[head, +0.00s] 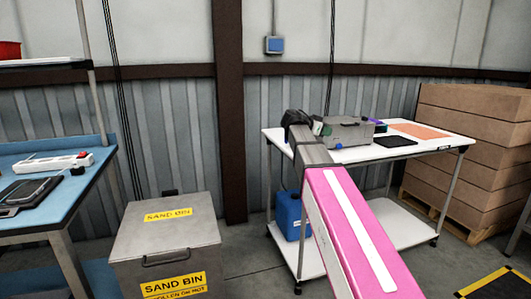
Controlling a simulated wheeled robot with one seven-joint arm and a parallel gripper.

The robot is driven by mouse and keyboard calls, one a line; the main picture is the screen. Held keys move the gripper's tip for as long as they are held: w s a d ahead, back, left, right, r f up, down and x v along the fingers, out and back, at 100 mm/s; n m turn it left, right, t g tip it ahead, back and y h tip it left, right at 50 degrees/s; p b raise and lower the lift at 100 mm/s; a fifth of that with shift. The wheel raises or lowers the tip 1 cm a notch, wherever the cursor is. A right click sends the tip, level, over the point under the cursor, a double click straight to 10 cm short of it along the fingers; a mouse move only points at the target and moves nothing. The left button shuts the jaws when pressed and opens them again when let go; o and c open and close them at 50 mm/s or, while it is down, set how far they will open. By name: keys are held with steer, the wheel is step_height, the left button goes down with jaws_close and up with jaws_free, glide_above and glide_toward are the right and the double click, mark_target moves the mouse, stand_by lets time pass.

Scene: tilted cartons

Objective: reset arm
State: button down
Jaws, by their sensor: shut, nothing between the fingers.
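My arm runs up from the lower right, a pink housing with a white strip and then grey sections. At its far end is my gripper (298,118), a small dark shape in front of the white table (432,147). It is shut with nothing held. Its fingertips are too small and dark to make out. My arm hides part of the table's left side and lower shelf.
The table carries a grey metal box (347,133), a black pad (395,141) and an orange mat (420,131). A blue container (289,214) sits below. A sand bin (165,243) and blue workbench (95,146) are left; stacked cartons (462,138) stand right.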

steer(key=s+a+f+n+g+y, duration=0.1)
steer(key=s+f+n+y, duration=0.3)
steer(key=f, duration=0.8)
steer(key=s+a+f+n+g+y, duration=0.1)
steer(key=s+f+n+y, duration=0.15)
steer(key=s+f, duration=0.6)
steer(key=s+f+n+g+y, duration=0.1)
steer(key=s+f+n+y, duration=0.25)
steer(key=f, duration=1.15)
steer(key=s+a+f+n+g+y, duration=0.1)
steer(key=s+a+f+n+y, duration=0.2)
steer(key=s+f, duration=0.6)
steer(key=shift+s+a+f+g, duration=0.15)
steer(key=shift+s+a+g, duration=0.1)
steer(key=shift+a+g, duration=0.25)
steer(key=c, duration=1.8)
jaws_free()
steer(key=shift+a, duration=0.1)
